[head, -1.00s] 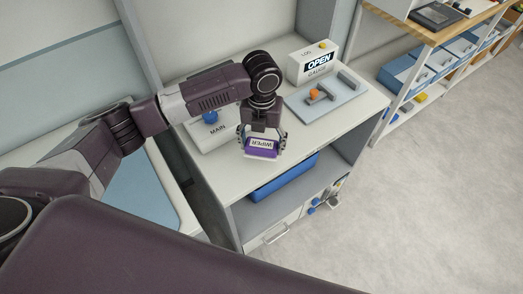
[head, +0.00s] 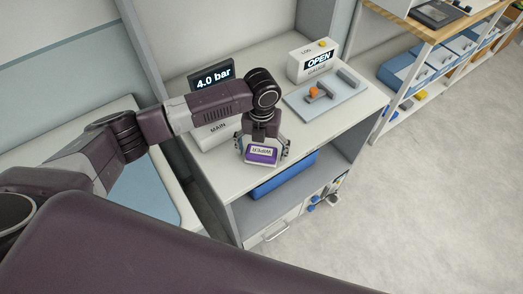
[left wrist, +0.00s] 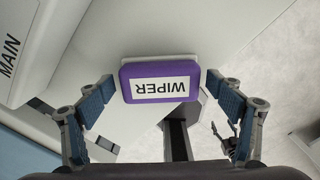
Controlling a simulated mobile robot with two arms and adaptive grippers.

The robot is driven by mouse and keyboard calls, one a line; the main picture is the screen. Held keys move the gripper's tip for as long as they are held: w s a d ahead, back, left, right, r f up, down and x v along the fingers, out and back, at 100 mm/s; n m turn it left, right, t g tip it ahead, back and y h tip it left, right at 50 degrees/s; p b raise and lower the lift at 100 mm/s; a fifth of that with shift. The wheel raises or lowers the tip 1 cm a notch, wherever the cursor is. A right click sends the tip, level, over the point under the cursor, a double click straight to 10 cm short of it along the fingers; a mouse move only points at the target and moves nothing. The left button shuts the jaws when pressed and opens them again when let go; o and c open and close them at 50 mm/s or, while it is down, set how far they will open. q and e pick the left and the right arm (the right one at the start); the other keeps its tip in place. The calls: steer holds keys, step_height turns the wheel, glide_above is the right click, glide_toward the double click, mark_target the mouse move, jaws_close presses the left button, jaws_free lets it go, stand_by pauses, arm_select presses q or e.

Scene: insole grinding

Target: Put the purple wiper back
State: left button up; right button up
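The purple wiper (head: 262,155) is a small block with a white label reading WIPER. It is between the two fingers of my left gripper (head: 265,149), over the front part of the counter. In the left wrist view the wiper (left wrist: 160,82) is centred between the fingertips of my left gripper (left wrist: 161,82), label towards the camera. My right gripper does not show clearly.
A box marked MAIN (head: 217,128) with a display reading 4.0 bar (head: 213,79) stands behind my left arm. A blue bin (head: 284,178) sits on the shelf below.

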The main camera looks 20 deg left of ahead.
mark_target(262, 151)
arm_select(q)
steer(key=shift+r, duration=0.6)
step_height(262, 151, up, 11)
steer(key=b, duration=0.2)
